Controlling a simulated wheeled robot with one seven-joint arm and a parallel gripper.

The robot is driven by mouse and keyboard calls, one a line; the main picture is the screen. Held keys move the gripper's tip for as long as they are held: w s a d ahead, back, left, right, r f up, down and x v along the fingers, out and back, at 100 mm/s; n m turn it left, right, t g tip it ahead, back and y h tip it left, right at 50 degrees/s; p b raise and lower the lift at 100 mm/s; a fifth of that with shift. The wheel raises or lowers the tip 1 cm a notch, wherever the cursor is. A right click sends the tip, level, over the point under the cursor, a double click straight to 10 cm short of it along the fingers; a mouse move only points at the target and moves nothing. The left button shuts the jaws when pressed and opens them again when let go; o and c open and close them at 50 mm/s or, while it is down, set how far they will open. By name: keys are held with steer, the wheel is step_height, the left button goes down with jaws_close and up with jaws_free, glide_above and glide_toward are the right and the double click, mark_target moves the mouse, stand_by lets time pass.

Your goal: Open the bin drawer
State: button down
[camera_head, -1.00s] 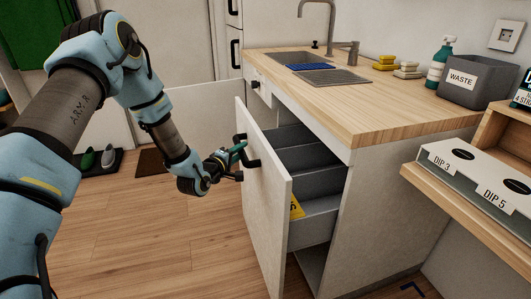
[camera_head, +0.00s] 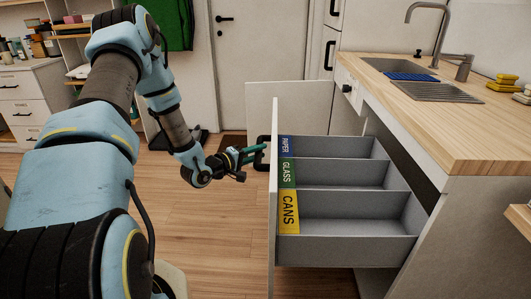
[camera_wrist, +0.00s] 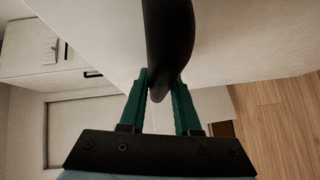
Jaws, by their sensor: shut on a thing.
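The bin drawer (camera_head: 345,250) stands pulled well out from the counter. Its inside shows grey compartments labelled PAPER (camera_head: 287,146), GLASS (camera_head: 288,172) and CANS (camera_head: 288,210). Its white front panel (camera_head: 273,220) is seen nearly edge-on. The black handle (camera_head: 262,142) sits on the outer face of that panel. My gripper (camera_head: 254,154) is at the handle, to the left of the panel. In the wrist view, my green fingers (camera_wrist: 160,100) are shut on the black handle bar (camera_wrist: 167,45), one on each side.
The wooden counter (camera_head: 450,120) with a sink (camera_head: 400,66) and tap (camera_head: 428,30) is at the right. A white door (camera_head: 245,60) stands at the back. Open wooden floor (camera_head: 215,225) lies left of the drawer front.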

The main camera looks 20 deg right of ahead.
steer(key=c, duration=0.6)
jaws_free()
steer(key=v, duration=1)
steer(key=shift+s+a+b, duration=0.2)
steer(key=shift+a+b, duration=0.15)
